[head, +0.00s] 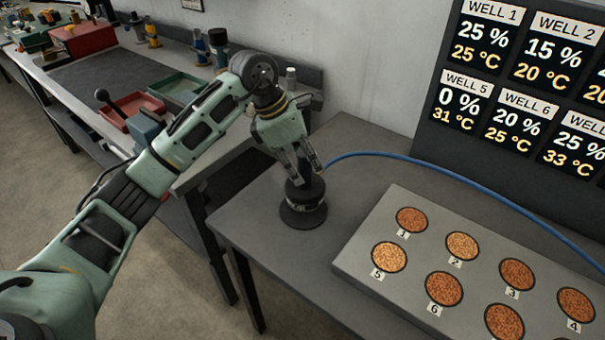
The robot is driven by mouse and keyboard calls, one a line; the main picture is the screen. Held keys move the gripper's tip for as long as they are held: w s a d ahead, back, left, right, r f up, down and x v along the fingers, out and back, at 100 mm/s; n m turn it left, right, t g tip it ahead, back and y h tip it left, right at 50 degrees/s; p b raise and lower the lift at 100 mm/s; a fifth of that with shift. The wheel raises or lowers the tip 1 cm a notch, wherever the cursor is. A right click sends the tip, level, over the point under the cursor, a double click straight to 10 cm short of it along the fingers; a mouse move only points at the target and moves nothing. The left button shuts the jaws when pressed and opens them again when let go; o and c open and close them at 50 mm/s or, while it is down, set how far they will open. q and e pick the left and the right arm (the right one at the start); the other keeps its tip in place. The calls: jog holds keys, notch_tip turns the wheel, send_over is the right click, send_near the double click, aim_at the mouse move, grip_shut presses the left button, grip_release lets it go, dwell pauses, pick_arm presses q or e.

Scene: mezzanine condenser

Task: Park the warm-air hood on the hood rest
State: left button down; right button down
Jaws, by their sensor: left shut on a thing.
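The warm-air hood (303,208) is a dark, round, flared piece with a blue hose (440,170) running off to the right from near its top. It is upright at the left part of the grey table. My left gripper (308,176) points down and is shut on the narrow top of the hood. The hood's lower edge is wide and dark, at or very close to the table top. I cannot make out a separate hood rest; it may be hidden under the hood. My right gripper is not in view.
A grey block with several numbered grainy wells (462,246) lies to the right of the hood. A display board (530,70) of well percentages and temperatures stands behind. A bench with red (138,112) and green (178,86) trays is at the left. The table around the hood is clear.

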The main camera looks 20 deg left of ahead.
aim_at(303, 177)
pick_arm(q)
jog(key=shift+a+f, duration=0.1)
jog(key=shift+a, duration=0.05)
notch_tip(303, 177, down, 3)
jog(key=shift+s+f+p, duration=0.1)
jog(key=shift+p, duration=0.5)
jog(key=shift+f, duration=0.4)
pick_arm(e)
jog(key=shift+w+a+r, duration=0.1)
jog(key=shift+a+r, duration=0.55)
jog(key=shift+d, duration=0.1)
pick_arm(q)
jog(key=shift+f, duration=0.15)
jog(key=c, duration=1.4)
grip_release()
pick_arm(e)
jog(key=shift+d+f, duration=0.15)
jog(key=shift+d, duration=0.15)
